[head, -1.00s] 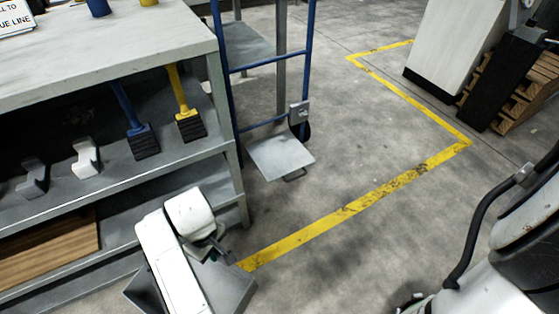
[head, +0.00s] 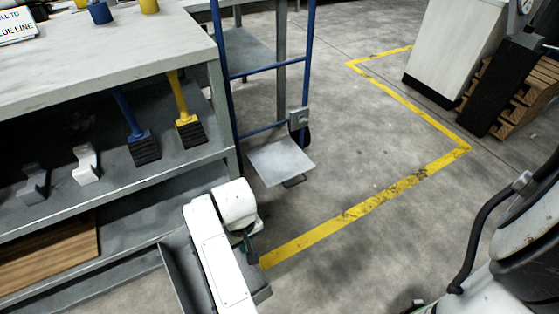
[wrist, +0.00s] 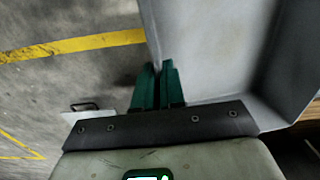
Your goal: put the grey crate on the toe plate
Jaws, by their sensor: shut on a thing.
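The grey crate (head: 174,276) is in the lower middle of the head view, partly hidden behind my arm. Its inside (wrist: 215,45) fills the upper right of the wrist view. My gripper (wrist: 157,70) has its green fingers shut on the crate's wall; in the head view (head: 248,245) the fingers are mostly hidden. The toe plate (head: 281,160) is a bare, light grey plate at the foot of the blue hand truck (head: 229,75). The crate is apart from it, nearer to me. The plate also shows at the left of the wrist view (wrist: 84,116).
A grey shelf unit (head: 120,198) on the left holds brushes, brackets and a wooden board, close beside the crate. A yellow floor line (head: 365,207) runs right of the plate. The floor there is clear. A pale cabinet (head: 452,45) and wooden pallets (head: 510,90) stand at back right.

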